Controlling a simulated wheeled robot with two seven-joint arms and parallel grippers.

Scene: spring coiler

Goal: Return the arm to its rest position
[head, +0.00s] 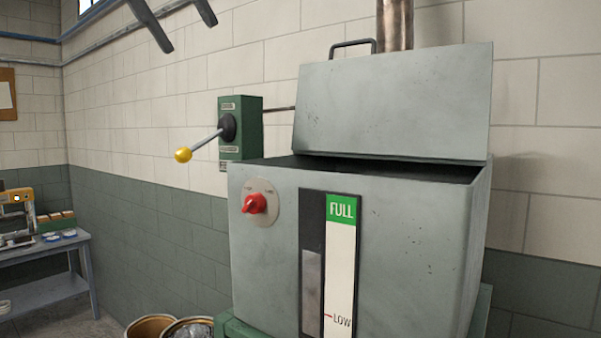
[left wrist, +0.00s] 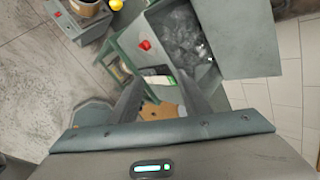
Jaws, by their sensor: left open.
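My left gripper (head: 188,35) shows at the top of the head view as two dark fingers spread apart, empty, above and left of the grey machine. In the left wrist view my left gripper (left wrist: 158,82) points down past the machine, its fingers apart with nothing between them. No other part of the left arm shows clearly. My right gripper is in neither view.
A grey tank (head: 265,285) with its lid (head: 395,100) raised stands ahead. It has a red knob (head: 255,203) and a FULL/LOW gauge (head: 341,265). A yellow-knobbed lever (head: 183,155) sticks out left from a green box (head: 240,110). A bench (head: 45,290) stands far left.

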